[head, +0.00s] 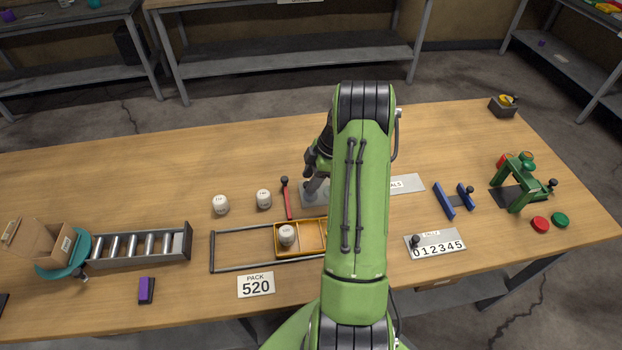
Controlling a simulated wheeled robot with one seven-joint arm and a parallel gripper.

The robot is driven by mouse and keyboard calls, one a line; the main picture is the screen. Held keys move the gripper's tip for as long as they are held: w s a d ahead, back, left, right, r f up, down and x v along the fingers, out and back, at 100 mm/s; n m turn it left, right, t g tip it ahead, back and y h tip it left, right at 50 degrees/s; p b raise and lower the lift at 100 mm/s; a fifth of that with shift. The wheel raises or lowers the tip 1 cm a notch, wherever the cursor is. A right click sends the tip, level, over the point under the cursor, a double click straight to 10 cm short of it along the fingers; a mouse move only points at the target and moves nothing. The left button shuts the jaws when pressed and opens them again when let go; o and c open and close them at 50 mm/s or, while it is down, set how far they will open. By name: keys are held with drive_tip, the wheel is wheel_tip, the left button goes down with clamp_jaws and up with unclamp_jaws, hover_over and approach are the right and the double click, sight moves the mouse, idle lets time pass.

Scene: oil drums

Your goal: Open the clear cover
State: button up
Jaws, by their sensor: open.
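I cannot make out a clear cover in the head view; my green arm hides the middle of the bench. My gripper (312,168) shows only partly as a dark shape at the left edge of the arm. It is open, over the left end of a grey plate (413,184) whose label is partly hidden and ends in "ALS". A grey rounded part shows just below the gripper; I cannot tell whether they touch. A red lever (287,199) with a black knob stands just left of the gripper.
White drums (220,205) stand left on the wooden bench (130,180). A yellow divided tray (313,234) holding one drum sits in a rail frame.

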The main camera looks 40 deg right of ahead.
drive_tip(key=shift+f, duration=0.15)
clamp_jaws()
idle(0.4)
